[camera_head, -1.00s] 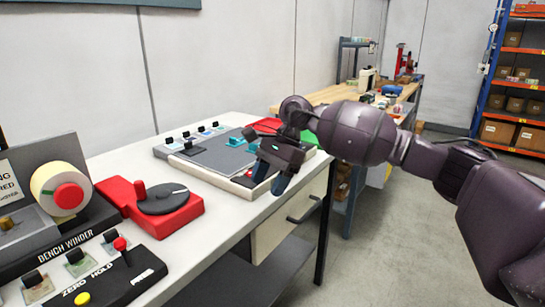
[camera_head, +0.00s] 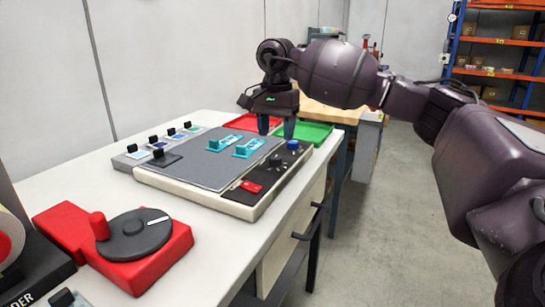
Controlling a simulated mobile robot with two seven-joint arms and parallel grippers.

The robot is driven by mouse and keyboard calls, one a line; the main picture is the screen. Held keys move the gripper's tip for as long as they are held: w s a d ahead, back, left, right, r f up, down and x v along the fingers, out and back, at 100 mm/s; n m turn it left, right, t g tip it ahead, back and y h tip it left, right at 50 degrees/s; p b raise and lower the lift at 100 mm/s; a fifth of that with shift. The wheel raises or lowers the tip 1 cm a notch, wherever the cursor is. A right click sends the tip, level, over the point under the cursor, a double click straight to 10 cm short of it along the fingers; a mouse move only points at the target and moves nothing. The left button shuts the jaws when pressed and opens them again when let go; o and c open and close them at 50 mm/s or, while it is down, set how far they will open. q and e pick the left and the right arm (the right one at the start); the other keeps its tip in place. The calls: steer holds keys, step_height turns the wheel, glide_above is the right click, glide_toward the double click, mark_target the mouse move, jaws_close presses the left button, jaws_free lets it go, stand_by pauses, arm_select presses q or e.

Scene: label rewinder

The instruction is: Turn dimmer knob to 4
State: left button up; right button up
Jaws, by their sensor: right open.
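A flat control board (camera_head: 190,190) with a grey mat lies on the white bench. On its dark right-hand strip are a blue knob (camera_head: 293,145), a small black knob (camera_head: 275,160) and a red rocker switch (camera_head: 250,186). I cannot tell from any label which knob is the dimmer, and no scale number is readable. My right gripper (camera_head: 276,128) points down with its fingers apart and empty, above the far end of this strip. Its right fingertip appears just above the blue knob; contact is not clear. My left gripper is out of view.
A red box with a black dial (camera_head: 135,235) stands at the near left. Two cyan clamps (camera_head: 250,148) sit on the mat. Red (camera_head: 250,122) and green (camera_head: 305,133) trays lie behind the board. Bare bench lies between the red box and the board.

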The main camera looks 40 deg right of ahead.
mark_target(275, 157)
step_height(275, 157, down, 6)
steer(key=shift+w+r+b, duration=0.1)
steer(key=shift+b, duration=0.35)
steer(key=shift+f, duration=0.5)
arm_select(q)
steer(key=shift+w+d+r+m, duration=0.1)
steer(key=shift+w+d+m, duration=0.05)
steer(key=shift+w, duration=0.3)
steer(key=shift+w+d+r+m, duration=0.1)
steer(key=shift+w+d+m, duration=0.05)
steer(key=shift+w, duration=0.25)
arm_select(e)
steer(key=c, duration=0.9)
